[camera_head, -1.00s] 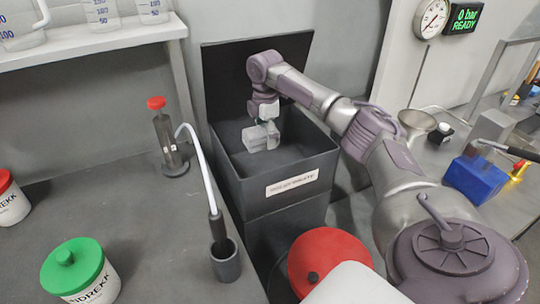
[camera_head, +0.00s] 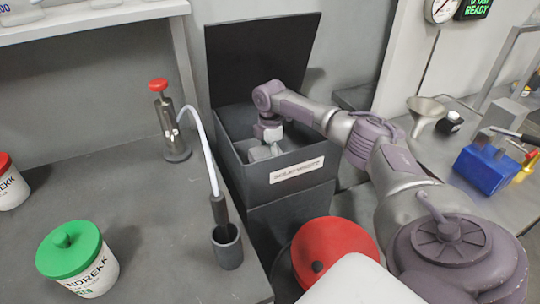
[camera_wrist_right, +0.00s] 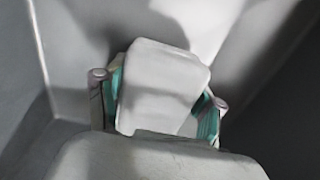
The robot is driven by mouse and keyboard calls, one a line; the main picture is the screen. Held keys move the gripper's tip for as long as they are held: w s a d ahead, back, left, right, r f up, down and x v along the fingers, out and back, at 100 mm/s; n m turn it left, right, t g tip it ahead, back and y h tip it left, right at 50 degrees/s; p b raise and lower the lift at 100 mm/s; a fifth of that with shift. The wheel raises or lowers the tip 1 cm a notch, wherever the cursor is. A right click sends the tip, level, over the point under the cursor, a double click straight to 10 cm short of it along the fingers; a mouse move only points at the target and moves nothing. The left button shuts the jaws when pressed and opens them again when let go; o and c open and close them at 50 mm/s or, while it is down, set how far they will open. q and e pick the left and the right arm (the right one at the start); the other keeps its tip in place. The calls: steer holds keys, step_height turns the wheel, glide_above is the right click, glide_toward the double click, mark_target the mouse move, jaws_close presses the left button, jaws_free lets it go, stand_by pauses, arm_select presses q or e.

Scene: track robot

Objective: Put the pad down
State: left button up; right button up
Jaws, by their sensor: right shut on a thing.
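The pad is a pale grey-white block (camera_wrist_right: 163,80) that fills the middle of the right wrist view. My right gripper (camera_wrist_right: 158,105) is shut on it, with a teal-lined finger on each side. In the head view the right gripper (camera_head: 268,150) is down inside the open dark bin (camera_head: 297,178), and the pad is partly hidden by the bin's front wall. In the wrist view, grey bin walls surround the pad, and I cannot tell whether it touches the bottom. My left gripper is not in view.
The bin's lid (camera_head: 262,60) stands open behind it. A red-topped pump bottle (camera_head: 170,125), a dark cup with a hose (camera_head: 227,246) and a green-lidded jar (camera_head: 78,260) stand on the left bench. A red round lid (camera_head: 332,250) is in front. A blue block (camera_head: 485,170) lies at right.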

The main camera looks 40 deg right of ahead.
steer(key=shift+f, duration=0.2)
steer(key=shift+f, duration=0.15)
steer(key=o, duration=1)
step_height(320, 180, up, 12)
steer(key=shift+r, duration=0.2)
steer(key=shift+f, duration=0.1)
